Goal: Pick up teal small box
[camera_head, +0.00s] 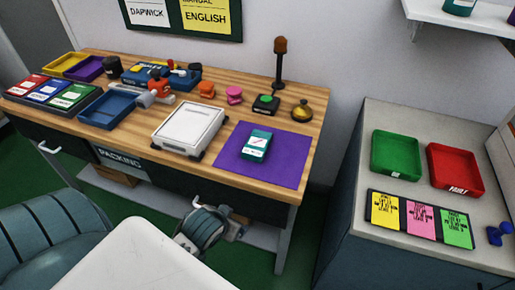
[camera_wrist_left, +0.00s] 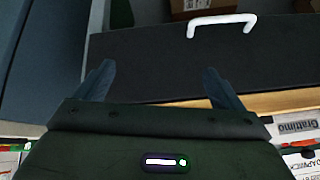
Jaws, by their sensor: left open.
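The teal small box (camera_head: 256,145) lies flat on a purple mat (camera_head: 285,170) near the right end of the wooden desk, with a white label on top. My left gripper (camera_wrist_left: 155,78) shows in its wrist view with its two fingers spread and nothing between them. A dark desk front with a white handle (camera_wrist_left: 222,24) lies beyond the fingers there. The teal box does not show in the wrist view. A grey part of my arm shows below the desk's front edge in the head view, apart from the box. My right gripper cannot be made out.
A white device (camera_head: 188,128) stands left of the mat. A green-button block (camera_head: 265,105), a brass bell (camera_head: 302,110) and a dark post (camera_head: 279,65) stand behind it. A blue tray (camera_head: 110,109) is further left. A side cabinet holds green (camera_head: 396,155) and red (camera_head: 454,169) trays.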

